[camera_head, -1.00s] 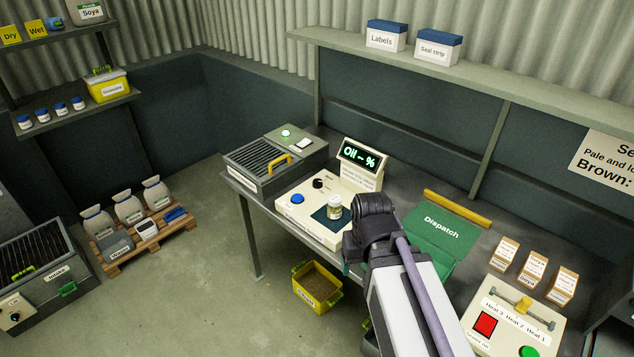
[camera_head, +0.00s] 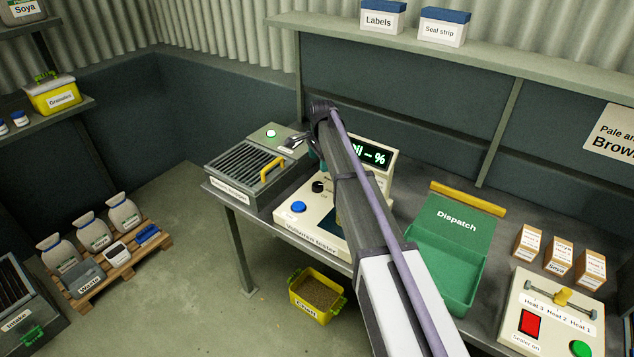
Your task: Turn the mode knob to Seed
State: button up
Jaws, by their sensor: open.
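The cream tester (camera_head: 289,222) stands on the bench with a lit display reading part of "Oil -- %" (camera_head: 374,154). A small black knob (camera_head: 317,187) sits on its sloped top; I take it for the mode knob. Its markings are too small to read, so its setting cannot be told. My gripper (camera_head: 294,143) is open and empty, above and left of the knob, apart from it, in front of the grey grille box's rear. My arm crosses the tester and hides its right part, including where the jar stood.
A blue button (camera_head: 298,207) is on the tester, left of the knob. The grey grille box (camera_head: 240,195) with a yellow handle (camera_head: 271,169) stands at left. The green Dispatch tray (camera_head: 447,262) lies right of my arm. A yellow bin (camera_head: 317,297) is on the floor.

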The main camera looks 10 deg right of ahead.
aim_at(318, 184)
jog(key=f+b, duration=0.7)
jog(key=w+f+b, duration=0.1)
jog(key=f+b, duration=0.2)
jog(key=f, duration=0.1)
jog(key=shift+a+f+b, duration=0.15)
jog(key=shift+a+b, duration=0.1)
jog(key=shift+b, duration=0.15)
jog(key=c, duration=0.9)
